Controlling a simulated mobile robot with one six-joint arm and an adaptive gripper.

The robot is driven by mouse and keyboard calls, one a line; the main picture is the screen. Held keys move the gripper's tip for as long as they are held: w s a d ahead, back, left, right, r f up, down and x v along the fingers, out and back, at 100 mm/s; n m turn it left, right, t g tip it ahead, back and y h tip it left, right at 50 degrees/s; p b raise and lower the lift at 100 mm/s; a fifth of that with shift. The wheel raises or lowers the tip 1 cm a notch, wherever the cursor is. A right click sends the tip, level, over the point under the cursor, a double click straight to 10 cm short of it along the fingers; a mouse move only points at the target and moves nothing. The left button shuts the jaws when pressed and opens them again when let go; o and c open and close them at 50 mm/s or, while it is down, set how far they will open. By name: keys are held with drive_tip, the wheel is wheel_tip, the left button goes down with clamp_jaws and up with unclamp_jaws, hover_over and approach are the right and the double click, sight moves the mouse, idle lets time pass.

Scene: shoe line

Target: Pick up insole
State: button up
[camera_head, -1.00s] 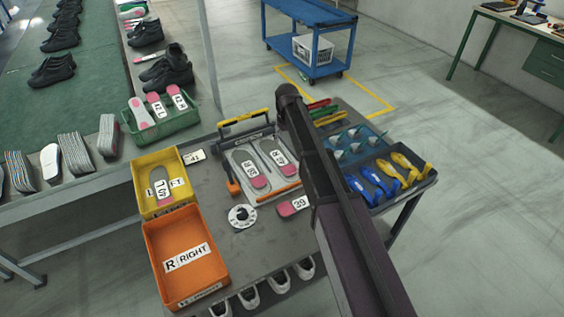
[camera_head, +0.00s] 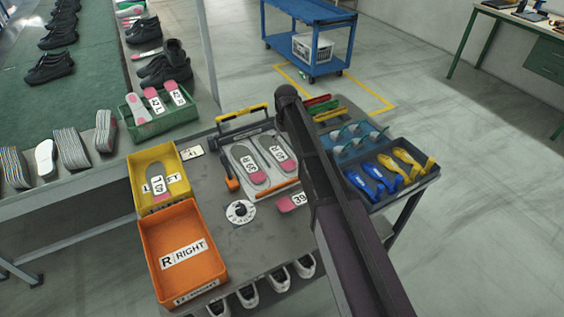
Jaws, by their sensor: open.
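Two grey insoles with pink heels and white number labels lie side by side in a light tray (camera_head: 238,184) on the grey cart: a left insole (camera_head: 260,179) and a right insole (camera_head: 288,165). Another insole with a pink end (camera_head: 284,205) and a label reading 39 lies on the cart top below them, partly hidden by my arm. One labelled insole (camera_head: 160,197) lies in the yellow bin (camera_head: 137,172). My dark arm crosses the cart from the lower right. My gripper does not show; the arm hides that area.
An orange bin marked RIGHT (camera_head: 187,280) stands in front of the yellow one. A dark tray (camera_head: 432,180) holds blue and yellow tools at right. A green crate (camera_head: 168,124) with insoles stands on the shoe line at left.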

drive_tip(key=b, duration=0.5)
hover_over(286, 161)
drive_tip(key=shift+a+f, duration=0.15)
drive_tip(key=shift+f, duration=2.5)
drive_tip(key=shift+f, duration=0.1)
drive_tip(key=shift+w+f+b, duration=0.1)
drive_tip(key=shift+f+b, duration=2.35)
drive_tip(key=shift+f, duration=0.05)
drive_tip(key=c, duration=0.8)
